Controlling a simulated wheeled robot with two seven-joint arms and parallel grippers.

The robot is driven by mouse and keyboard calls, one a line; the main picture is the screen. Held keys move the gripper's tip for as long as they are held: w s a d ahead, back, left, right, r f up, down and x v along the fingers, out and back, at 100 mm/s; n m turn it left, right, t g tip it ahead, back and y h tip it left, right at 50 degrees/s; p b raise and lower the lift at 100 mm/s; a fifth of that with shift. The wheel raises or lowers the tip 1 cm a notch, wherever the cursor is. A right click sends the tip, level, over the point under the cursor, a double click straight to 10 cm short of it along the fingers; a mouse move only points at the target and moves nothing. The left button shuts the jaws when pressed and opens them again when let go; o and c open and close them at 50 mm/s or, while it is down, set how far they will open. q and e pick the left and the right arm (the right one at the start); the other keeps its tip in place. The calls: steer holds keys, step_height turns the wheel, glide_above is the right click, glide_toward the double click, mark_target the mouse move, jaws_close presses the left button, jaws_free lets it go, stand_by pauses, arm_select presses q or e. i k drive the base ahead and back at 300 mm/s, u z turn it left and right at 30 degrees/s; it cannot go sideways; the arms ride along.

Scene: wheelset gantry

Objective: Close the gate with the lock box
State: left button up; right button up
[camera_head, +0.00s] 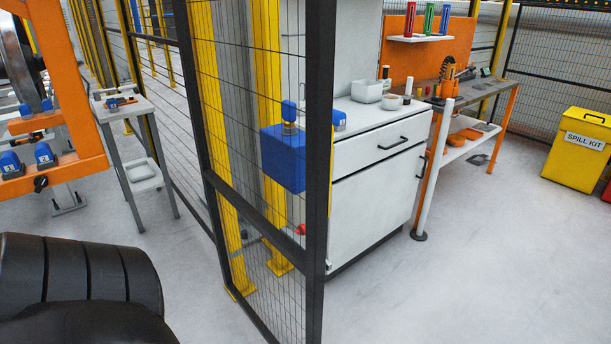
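The gate (318,170) is a black-framed wire mesh panel in the middle of the head view. It stands at an angle, its near upright toward me and its mesh running back to the left. A blue lock box (284,158) with a blue knob on top shows through the mesh, close to the near upright. A small blue part also shows just right of that upright. A small red piece is low behind the upright. Whether the gate is latched cannot be told. Neither of my grippers is in view.
Yellow posts (270,70) stand behind the mesh. A white cabinet (378,180) and an orange workbench (497,95) are behind to the right, with a white post (433,170) between. An orange frame (65,80) and small table (128,108) stand left. Floor at right is clear before the spill kit (579,150).

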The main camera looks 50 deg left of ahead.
mark_target(299, 160)
steer(key=i, duration=2.25)
steer(key=u, duration=4.35)
steer(key=k, duration=0.65)
steer(key=z, duration=0.25)
steer(key=i, duration=1.05)
